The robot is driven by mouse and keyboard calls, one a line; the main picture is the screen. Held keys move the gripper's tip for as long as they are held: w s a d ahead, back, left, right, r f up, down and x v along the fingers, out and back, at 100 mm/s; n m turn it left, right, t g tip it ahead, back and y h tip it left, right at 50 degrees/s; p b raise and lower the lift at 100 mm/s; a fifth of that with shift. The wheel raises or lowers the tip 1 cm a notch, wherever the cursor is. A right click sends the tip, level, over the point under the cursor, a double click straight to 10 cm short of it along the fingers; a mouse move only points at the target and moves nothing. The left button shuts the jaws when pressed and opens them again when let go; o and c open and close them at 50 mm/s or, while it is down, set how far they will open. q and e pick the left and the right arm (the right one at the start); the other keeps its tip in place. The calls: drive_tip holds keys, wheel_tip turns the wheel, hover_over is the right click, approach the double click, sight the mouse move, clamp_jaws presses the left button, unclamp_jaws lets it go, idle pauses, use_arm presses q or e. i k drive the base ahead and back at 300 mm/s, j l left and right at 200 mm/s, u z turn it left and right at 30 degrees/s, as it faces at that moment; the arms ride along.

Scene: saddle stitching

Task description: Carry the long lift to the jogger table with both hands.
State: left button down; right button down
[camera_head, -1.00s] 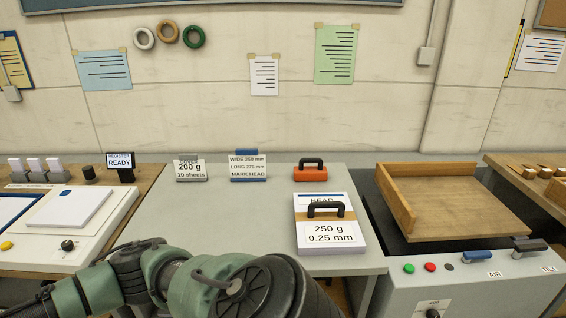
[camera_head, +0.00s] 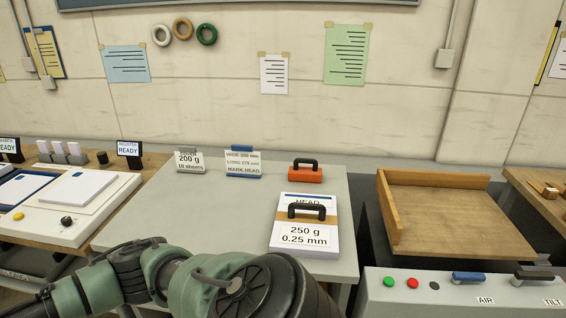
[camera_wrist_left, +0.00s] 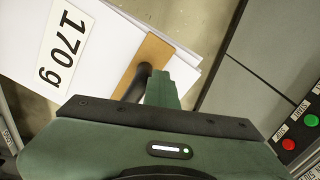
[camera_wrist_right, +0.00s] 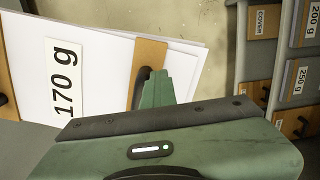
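The long lift is a white paper stack with a "170 g" label and a tan band. It shows in the left wrist view (camera_wrist_left: 100,50) and the right wrist view (camera_wrist_right: 110,60). My left gripper (camera_wrist_left: 158,85) appears shut on a dark handle at the band. My right gripper (camera_wrist_right: 155,85) appears shut on a dark handle at the other band. The fingertips are partly hidden. The head view shows an arm of mine at the bottom, but neither gripper nor the lift. The jogger table (camera_head: 455,222), a wooden tray with raised left and back fences, is at the right and empty.
A grey table (camera_head: 185,225) in the middle bears a 250 g stack (camera_head: 300,240), an orange handled block (camera_head: 305,174) and sign cards. A control panel (camera_head: 450,300) with buttons and AIR and TILT levers fronts the jogger. A register station (camera_head: 115,215) is at the left.

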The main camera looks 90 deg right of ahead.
sight(462, 242)
drive_tip(key=k+z, duration=0.1)
drive_tip(key=k, duration=0.95)
drive_tip(key=k+u, duration=0.2)
drive_tip(key=k, duration=0.85)
drive_tip(key=k+z, duration=0.4)
drive_tip(key=k, duration=0.15)
drive_tip(key=z, duration=1.15)
drive_tip(key=i+l+z, duration=0.1)
drive_tip(key=z, duration=0.8)
drive_tip(key=i, duration=0.9)
